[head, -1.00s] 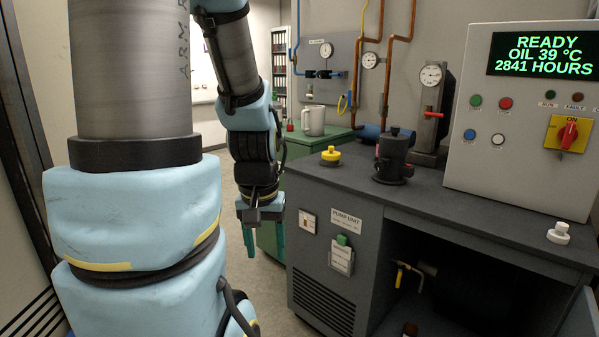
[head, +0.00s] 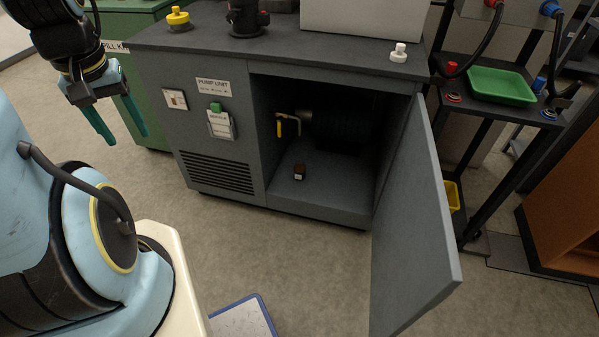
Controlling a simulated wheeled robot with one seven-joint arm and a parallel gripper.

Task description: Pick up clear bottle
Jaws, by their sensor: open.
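I cannot make out a clear bottle in the head view. A small dark brown item, perhaps a bottle or jar (head: 299,172), stands on the floor of the open pump unit cabinet; it is too small to tell more. My gripper (head: 124,136) hangs at the upper left with its two teal fingers pointing down, apart and empty. It is in front of the green cabinet, left of the pump unit and well away from the brown item.
The pump unit (head: 165,135) has its grey door (head: 415,225) swung open toward me. A yellow-handled valve (head: 285,118) is inside. On top are a yellow knob (head: 178,17) and a white stopper (head: 399,52). A black cart (head: 470,130) holds a green tray (head: 501,86).

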